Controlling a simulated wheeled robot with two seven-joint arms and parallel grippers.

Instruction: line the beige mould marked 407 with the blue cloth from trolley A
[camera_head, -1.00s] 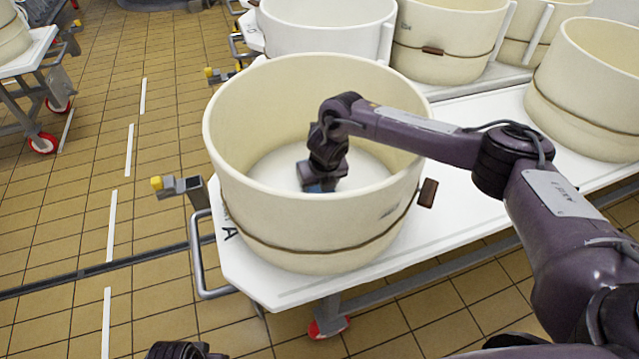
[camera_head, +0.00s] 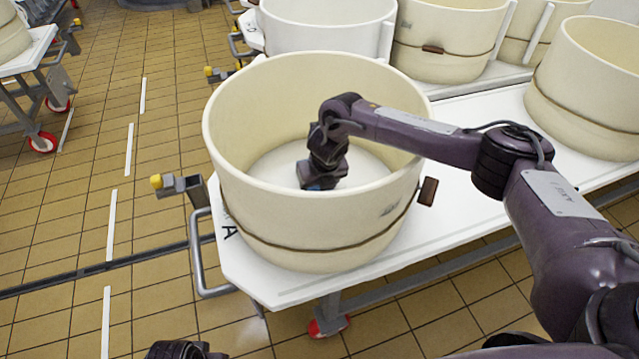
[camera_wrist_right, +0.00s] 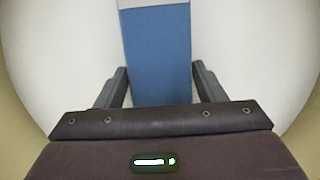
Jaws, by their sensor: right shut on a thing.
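A large beige mould (camera_head: 250,215) with a brown band stands upright on the white top of trolley A (camera_head: 270,290). A small mark on its side is too small to read. My right gripper (camera_head: 320,185) reaches down inside this mould, close to its pale floor. In the right wrist view, the blue cloth (camera_wrist_right: 158,60) is a flat folded strip between the two fingers, and the gripper is shut on it. In the head view the gripper mostly hides the cloth. A dark part of my left arm (camera_head: 185,350) shows at the bottom edge; its fingers cannot be made out.
Another beige mould (camera_head: 590,95) stands at the right on a white surface. A white tub (camera_head: 325,30) and more beige moulds (camera_head: 440,45) stand behind. A trolley with red wheels (camera_head: 40,142) is at the far left. The tiled floor to the left is clear.

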